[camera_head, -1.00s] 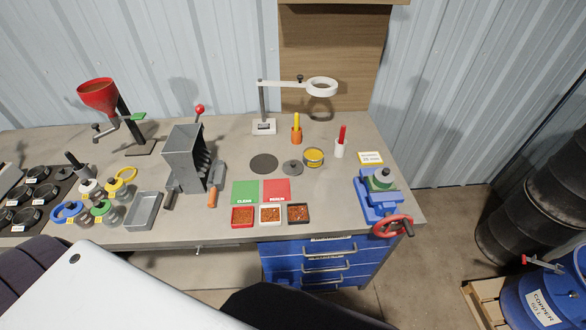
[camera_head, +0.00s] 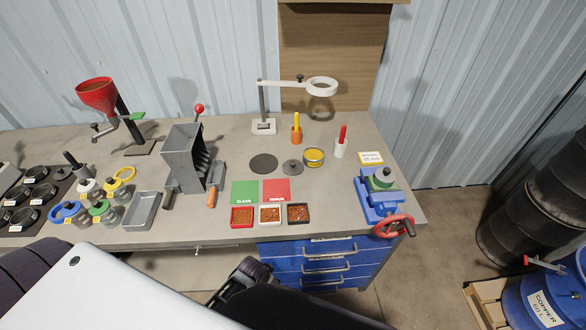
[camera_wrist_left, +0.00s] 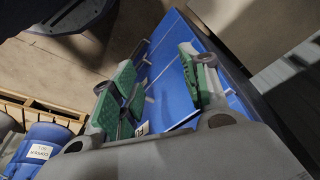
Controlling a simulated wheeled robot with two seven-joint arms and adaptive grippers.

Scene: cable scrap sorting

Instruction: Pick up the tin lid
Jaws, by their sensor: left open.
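The tin lid (camera_head: 292,168) is a flat grey disc with a small dark knob. It lies on the workbench (camera_head: 340,200), just left of an open round tin (camera_head: 314,157) with yellow inside. My left gripper (camera_wrist_left: 160,82) shows in the left wrist view, its green-padded fingers spread apart with nothing between them. Blue drawer fronts lie behind the fingers, and the lid is not in that view. In the head view a dark part of an arm of mine rises at the bottom middle, well below the lid. My right gripper is not identifiable in either view.
A dark round mat (camera_head: 263,164) lies left of the lid. Green (camera_head: 245,191) and red (camera_head: 277,190) cards and several small trays lie nearer the bench front. A magnifier lamp (camera_head: 264,126) and cups stand behind. A blue vise (camera_head: 376,200) is at right.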

